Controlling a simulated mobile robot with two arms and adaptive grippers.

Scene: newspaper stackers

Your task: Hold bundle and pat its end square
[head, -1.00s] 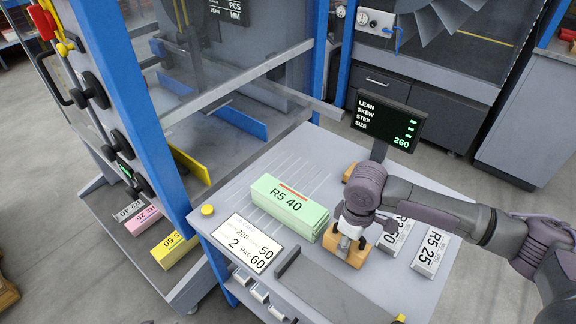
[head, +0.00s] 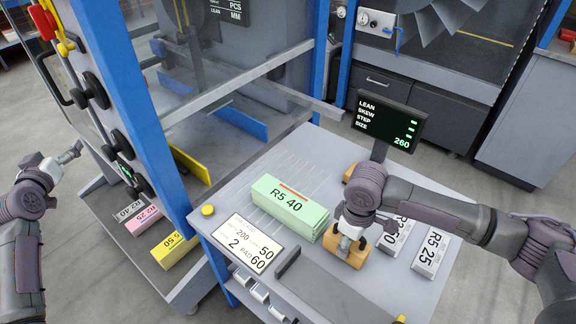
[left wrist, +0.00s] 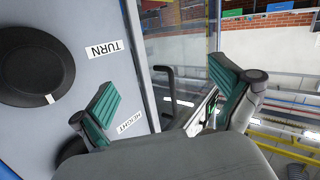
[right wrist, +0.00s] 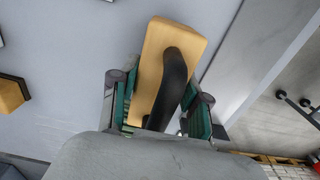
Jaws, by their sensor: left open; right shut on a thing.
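The green bundle (head: 288,203), labelled R5 40, lies flat on the grey table (head: 335,150). Its sheets look slightly stepped at the near right end. My right gripper (head: 350,236) is shut on the black handle (right wrist: 172,85) of a wooden block (head: 343,254). The block stands at the right end of the bundle, close to it; I cannot tell whether they touch. My left gripper (head: 72,152) is open and empty, away from the bundle at the far left. Its spread fingers also show in the left wrist view (left wrist: 165,90), facing a panel with knobs.
A display (head: 390,125) reading 260 stands behind the bundle. Labelled grey packs (head: 432,253) lie to the right of the block. A white sign (head: 248,243) and a grey bar (head: 288,263) are in front. A blue machine post (head: 150,140) stands between my left gripper and the table.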

